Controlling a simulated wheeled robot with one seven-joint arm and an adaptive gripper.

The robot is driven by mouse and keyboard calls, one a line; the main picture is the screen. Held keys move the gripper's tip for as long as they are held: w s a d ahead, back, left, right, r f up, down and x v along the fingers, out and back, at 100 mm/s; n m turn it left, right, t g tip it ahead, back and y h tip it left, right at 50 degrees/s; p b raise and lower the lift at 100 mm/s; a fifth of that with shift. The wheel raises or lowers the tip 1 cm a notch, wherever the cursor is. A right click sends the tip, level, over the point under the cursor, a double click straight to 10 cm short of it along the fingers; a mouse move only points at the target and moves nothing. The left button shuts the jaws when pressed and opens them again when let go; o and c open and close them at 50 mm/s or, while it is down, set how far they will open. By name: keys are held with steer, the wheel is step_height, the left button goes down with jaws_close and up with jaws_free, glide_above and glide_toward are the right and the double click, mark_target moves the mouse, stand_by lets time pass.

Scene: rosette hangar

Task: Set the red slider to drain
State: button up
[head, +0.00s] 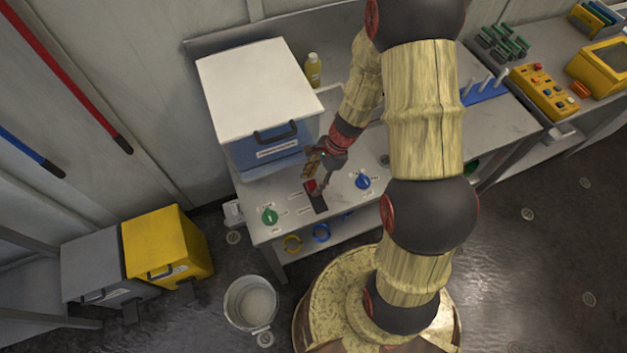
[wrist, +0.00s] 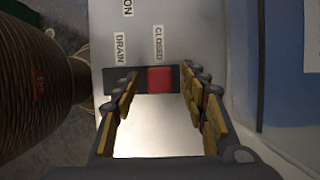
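The red slider (wrist: 160,78) is a red block in a short dark track. In the wrist view it sits by the "CLOSED" label (wrist: 158,44). The "DRAIN" label (wrist: 120,48) is further left, by the left part of the track. My gripper (wrist: 163,86) is open, with one finger on each side of the slider and a visible gap to each. Whether the fingertips reach down to the track I cannot tell. In the head view my gripper (head: 316,168) is over the far end of the dark track (head: 318,203), partly hiding the red slider (head: 311,187).
A green knob (head: 269,216) is left of the track and a blue knob (head: 362,181) right of it. A white-lidded blue box (head: 258,95) stands close behind. A bucket (head: 251,301) stands on the floor in front of the bench.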

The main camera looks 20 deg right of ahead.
steer(key=shift+c, duration=1.1)
steer(key=c, duration=0.8)
jaws_close()
